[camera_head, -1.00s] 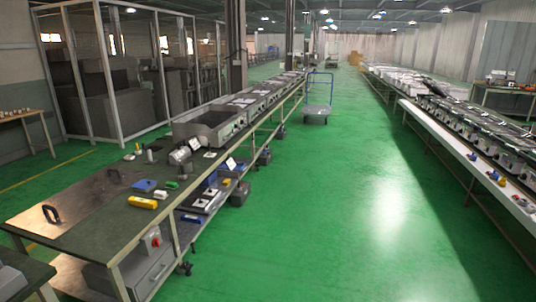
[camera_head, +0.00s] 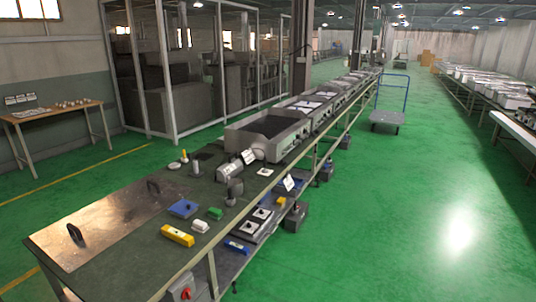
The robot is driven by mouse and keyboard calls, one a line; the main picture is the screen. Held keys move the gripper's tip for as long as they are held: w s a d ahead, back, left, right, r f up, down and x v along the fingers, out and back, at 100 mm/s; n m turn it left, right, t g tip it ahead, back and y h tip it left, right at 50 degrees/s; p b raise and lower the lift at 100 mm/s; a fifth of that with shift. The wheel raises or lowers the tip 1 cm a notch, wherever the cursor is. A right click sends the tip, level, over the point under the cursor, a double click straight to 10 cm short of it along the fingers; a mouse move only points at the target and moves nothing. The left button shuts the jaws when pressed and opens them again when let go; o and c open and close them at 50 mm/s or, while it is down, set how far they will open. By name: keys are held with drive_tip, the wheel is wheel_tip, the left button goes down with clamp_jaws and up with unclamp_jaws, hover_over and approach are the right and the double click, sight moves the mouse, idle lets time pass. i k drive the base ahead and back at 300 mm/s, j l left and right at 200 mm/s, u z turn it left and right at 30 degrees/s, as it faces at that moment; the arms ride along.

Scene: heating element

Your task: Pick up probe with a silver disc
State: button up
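I cannot make out for certain a probe with a silver disc at this size. Several small items stand on the dark green workbench (camera_head: 130,262). Among them are a grey upright cylinder (camera_head: 195,168), a small white-and-yellow piece (camera_head: 184,156) and a flat pale round piece (camera_head: 174,165). Grey metal devices (camera_head: 230,172) stand near the bench's right edge. My gripper is not in view.
The bench also holds a yellow device (camera_head: 178,235), a blue one (camera_head: 183,208), a green one (camera_head: 215,213) and a metal plate with two black handles (camera_head: 105,222). A trolley (camera_head: 386,118) stands farther back. Green floor to the right is clear.

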sight(264, 170)
drive_tip(key=i, duration=2.35)
drive_tip(key=i+j+z, duration=0.1)
drive_tip(key=i, duration=1.1)
drive_tip(key=i+j, duration=0.1)
drive_tip(key=i, duration=1.1)
